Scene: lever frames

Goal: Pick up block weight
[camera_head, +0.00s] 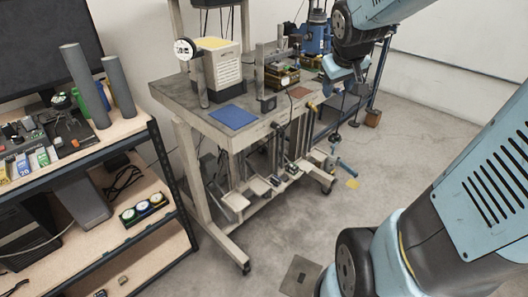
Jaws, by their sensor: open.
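I cannot tell for certain which thing is the block weight. A large cream block with a printed label (222,72) stands upright on the workbench (175,92). A small brown block (373,117) sits on the floor at the back right. My gripper (345,88) hangs at the upper right, in front of the bench's far end. It is open, and no held thing shows in it. Its fingertips are small and partly hidden by my arm. It appears apart from both blocks.
A blue mat (234,117) lies on the bench. A grey post (203,82) with a dial stands beside the cream block. A shelf unit (125,127) with tubes and electronics fills the left. Open floor (400,150) lies right of the bench.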

